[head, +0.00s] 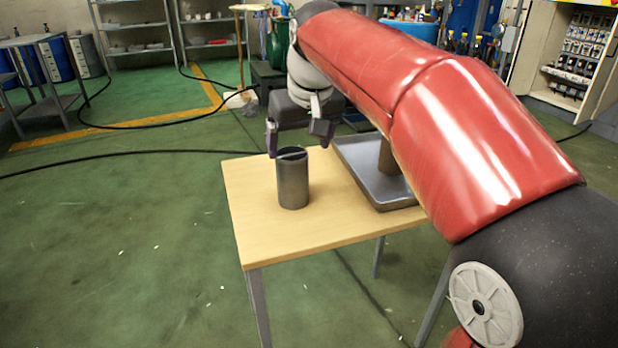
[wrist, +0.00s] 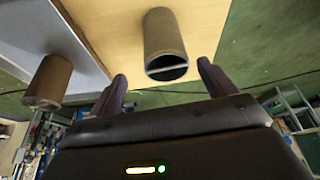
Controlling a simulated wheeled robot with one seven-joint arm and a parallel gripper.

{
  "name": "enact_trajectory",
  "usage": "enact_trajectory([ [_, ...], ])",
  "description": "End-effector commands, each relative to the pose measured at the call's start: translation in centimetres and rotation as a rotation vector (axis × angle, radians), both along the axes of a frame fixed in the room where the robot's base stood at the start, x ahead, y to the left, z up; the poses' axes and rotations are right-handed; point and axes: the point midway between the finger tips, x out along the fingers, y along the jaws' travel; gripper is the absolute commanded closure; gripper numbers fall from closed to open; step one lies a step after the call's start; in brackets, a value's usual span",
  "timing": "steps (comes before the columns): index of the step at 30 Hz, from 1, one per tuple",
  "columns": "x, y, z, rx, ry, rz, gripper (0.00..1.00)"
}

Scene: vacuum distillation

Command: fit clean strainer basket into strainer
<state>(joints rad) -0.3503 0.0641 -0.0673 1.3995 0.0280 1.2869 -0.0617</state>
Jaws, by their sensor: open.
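A dark grey cylindrical basket (head: 292,182) stands upright on the wooden table, with a thin bar across its open top. It also shows in the wrist view (wrist: 165,35), its rim and bar facing me between the fingers. A second, browner cylinder (head: 388,158) stands in the metal tray, partly hidden by my arm; it is at left in the wrist view (wrist: 47,82). My gripper (head: 297,138) is open and empty just above the dark basket's rim. Its two fingers (wrist: 162,72) are apart on either side of the basket's top. I cannot clearly make out the strainer.
The shallow metal tray (head: 352,152) lies on the right of the wooden table (head: 255,232). A green piece of equipment (head: 279,44) stands behind, partly hidden by my arm. Black hoses (head: 130,153) cross the green floor. Floor at left is mostly clear.

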Motion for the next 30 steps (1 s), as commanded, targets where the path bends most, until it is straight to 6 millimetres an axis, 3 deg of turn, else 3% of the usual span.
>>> enact_trajectory([
  [11,1.4,0.8,-3.3,-0.001,0.002,0.001,0.17],
  [18,2.7,1.7,-6.4,-0.001,0.002,0.001,0.17],
  [26,3.0,1.8,-6.8,0.000,-0.001,0.001,0.17],
  [30,3.0,1.8,-6.8,0.000,-0.001,0.001,0.33],
])
